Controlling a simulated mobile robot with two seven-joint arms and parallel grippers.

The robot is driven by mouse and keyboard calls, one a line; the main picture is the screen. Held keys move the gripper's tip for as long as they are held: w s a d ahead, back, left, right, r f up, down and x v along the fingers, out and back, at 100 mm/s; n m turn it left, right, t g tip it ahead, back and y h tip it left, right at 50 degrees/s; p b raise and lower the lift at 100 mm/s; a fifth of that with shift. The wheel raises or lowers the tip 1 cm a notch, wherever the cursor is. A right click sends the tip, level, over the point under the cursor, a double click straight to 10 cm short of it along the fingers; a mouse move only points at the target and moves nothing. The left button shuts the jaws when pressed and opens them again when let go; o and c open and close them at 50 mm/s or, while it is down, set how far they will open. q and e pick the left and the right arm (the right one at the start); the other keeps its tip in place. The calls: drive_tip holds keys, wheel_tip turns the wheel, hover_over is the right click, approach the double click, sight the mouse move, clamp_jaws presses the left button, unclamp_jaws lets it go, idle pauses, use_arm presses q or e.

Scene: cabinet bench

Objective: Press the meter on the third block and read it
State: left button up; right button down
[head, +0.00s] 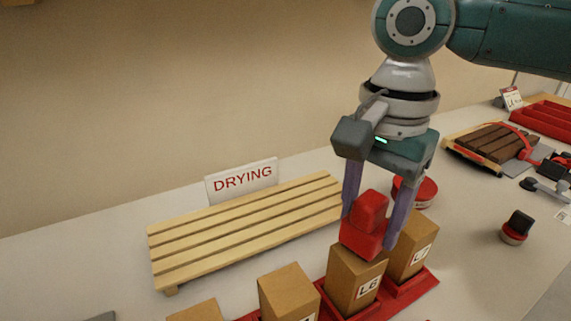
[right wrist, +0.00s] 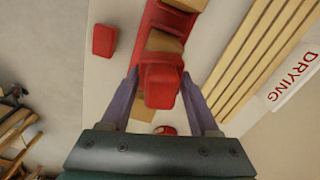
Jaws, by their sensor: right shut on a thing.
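My right gripper (head: 367,235) is shut on a red meter (head: 366,225), its two purple fingers on either side. In the right wrist view the meter (right wrist: 162,88) sits between the fingers. The meter is at the top of the tan block marked L6 (head: 355,284); I cannot tell whether it touches. Another labelled tan block (head: 413,243) stands to the right, partly behind a finger. A tan block (head: 286,290) stands to the left, and one more (head: 196,311) is cut off by the lower edge. I see no reading on the meter. My left gripper is out of view.
The blocks stand in a red tray (head: 423,285). A slatted wooden rack (head: 245,232) with a DRYING sign (head: 242,181) lies behind. A round red item (head: 427,191) is behind the gripper. A dark-topped stamp-like item (head: 517,227) stands right. The bench between is clear.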

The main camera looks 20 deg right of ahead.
sight(375, 195)
drive_tip(key=shift+f, duration=0.25)
drive_tip(key=shift+f, duration=0.25)
idle(0.5)
drive_tip(key=shift+d+f+p, duration=0.1)
drive_tip(key=shift+f+p, duration=0.1)
drive_tip(key=shift+p, duration=0.25)
idle(2.2)
drive_tip(key=shift+r+p, duration=0.85)
drive_tip(key=shift+p, duration=0.25)
wheel_tip(375, 195, up, 6)
drive_tip(key=p, duration=0.7)
drive_tip(key=shift+f+p, duration=0.2)
drive_tip(key=shift+p, duration=0.1)
